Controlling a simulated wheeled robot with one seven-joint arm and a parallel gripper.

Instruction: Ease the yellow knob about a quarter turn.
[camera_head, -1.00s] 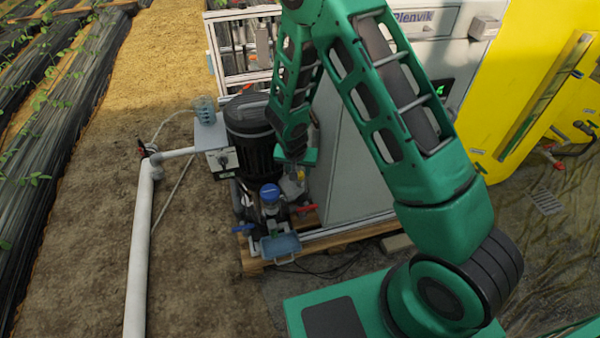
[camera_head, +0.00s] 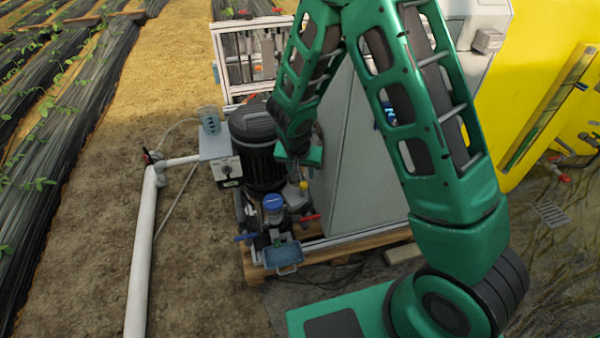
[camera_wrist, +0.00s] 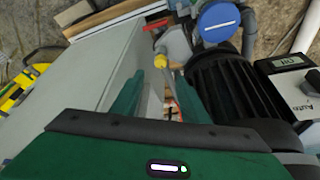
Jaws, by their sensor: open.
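The small yellow knob (camera_head: 303,186) stands just below my gripper (camera_head: 300,160) in the head view, beside the blue-capped unit. In the wrist view the yellow knob (camera_wrist: 160,61) lies slightly beyond the tips of my gripper (camera_wrist: 158,80), roughly in line with the gap between the two green fingers. The fingers are apart and nothing shows between their tips. I see no contact with the knob. My arm link hides part of the skid behind the gripper in the head view.
A black ribbed motor (camera_head: 258,150) stands close on the left, with a grey control box (camera_head: 220,158) beside it. The blue cap (camera_head: 273,202), a red handle (camera_head: 310,217) and a blue tray (camera_head: 282,255) are nearby. A grey cabinet (camera_head: 352,170) borders the right.

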